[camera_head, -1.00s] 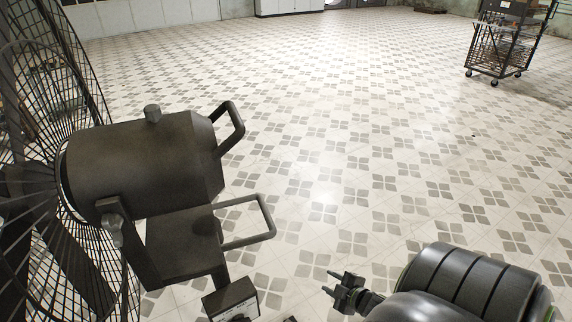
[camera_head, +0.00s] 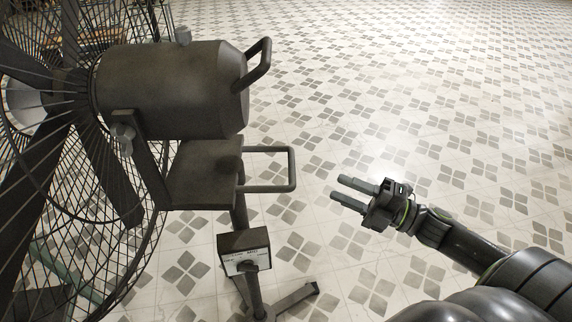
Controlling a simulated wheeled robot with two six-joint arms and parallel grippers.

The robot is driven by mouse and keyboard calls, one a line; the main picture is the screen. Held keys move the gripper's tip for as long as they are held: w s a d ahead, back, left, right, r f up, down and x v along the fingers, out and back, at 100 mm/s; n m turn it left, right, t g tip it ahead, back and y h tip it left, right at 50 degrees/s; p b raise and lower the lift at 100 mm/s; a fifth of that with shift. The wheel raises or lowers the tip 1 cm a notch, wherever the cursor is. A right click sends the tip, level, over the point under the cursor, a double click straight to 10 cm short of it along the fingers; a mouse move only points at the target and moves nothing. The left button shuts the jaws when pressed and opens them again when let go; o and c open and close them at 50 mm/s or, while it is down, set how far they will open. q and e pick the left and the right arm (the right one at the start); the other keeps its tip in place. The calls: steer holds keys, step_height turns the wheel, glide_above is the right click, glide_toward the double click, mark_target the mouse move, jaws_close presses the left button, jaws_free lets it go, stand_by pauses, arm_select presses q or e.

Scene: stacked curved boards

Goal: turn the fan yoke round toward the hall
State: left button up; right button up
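The dark fan fills the left side of the head view, with its motor housing (camera_head: 175,92) lying sideways and its wire cage (camera_head: 75,215) at the far left. The yoke bracket (camera_head: 152,160) runs down beside the motor to a flat plate (camera_head: 203,172). One loop handle (camera_head: 258,64) is on the motor's rear and another loop handle (camera_head: 292,168) stands out from the plate. My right gripper (camera_head: 354,190) is open and empty, with its fingers pointing left toward the lower handle, apart from it. My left gripper is not in view.
A control box (camera_head: 244,252) with a dial sits on the fan's pole below the plate. A stand foot (camera_head: 298,298) spreads on the floor. The tiled floor (camera_head: 420,90) is clear to the right and behind.

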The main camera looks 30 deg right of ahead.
mark_target(291, 164)
steer(key=p+x, duration=0.2)
steer(key=x, duration=0.4)
steer(key=p+x, duration=0.2)
steer(key=x, duration=0.4)
steer(key=shift+w+a+r, duration=0.15)
steer(key=shift+w+r, duration=0.1)
steer(key=shift+w, duration=0.05)
steer(key=shift+p+x, duration=0.45)
steer(key=shift+x, duration=0.35)
steer(key=shift+f, duration=0.15)
jaws_close()
